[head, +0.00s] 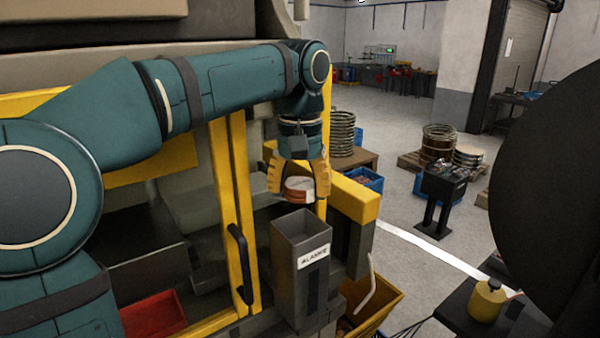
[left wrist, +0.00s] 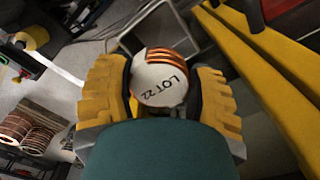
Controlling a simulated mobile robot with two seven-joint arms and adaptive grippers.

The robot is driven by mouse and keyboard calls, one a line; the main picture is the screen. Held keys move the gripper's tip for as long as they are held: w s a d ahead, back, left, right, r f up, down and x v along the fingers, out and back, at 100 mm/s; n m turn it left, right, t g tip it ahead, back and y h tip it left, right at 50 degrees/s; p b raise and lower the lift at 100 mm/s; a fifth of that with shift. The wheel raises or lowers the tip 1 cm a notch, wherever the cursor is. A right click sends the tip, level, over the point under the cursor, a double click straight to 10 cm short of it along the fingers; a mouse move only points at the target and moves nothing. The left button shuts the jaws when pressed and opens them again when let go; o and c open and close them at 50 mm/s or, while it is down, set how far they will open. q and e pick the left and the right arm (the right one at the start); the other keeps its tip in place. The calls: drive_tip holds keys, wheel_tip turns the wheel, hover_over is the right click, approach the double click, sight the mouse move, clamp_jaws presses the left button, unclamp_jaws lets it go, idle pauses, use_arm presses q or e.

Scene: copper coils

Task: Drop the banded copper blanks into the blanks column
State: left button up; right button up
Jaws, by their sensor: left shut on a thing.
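My left gripper (head: 299,178) is shut on a round blank (head: 300,190), copper-coloured with a pale band and top. In the left wrist view the blank (left wrist: 160,82) sits between the yellow fingers of this gripper (left wrist: 160,90), its pale face reading "LOT 22" and copper stripes along one edge. The blanks column (head: 287,273) is a grey, open-topped square box with a white label on its front. The held blank is above the column's open top, with a small gap. The inside bottom of the column is hidden. My right gripper is not in view.
A yellow frame post (head: 229,210) with a black handle (head: 240,264) stands left of the column. A yellow beam (head: 350,198) is behind it to the right. A yellow bin (head: 375,310) sits low at right, and a red tray (head: 152,316) lies at lower left.

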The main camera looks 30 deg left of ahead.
sight(300, 209)
use_arm(q)
drive_tip(key=shift+f, duration=2.35)
drive_tip(key=o, duration=1.4)
drive_tip(key=shift+c, duration=0.2)
wheel_tip(300, 209, up, 12)
drive_tip(key=shift+r, duration=0.1)
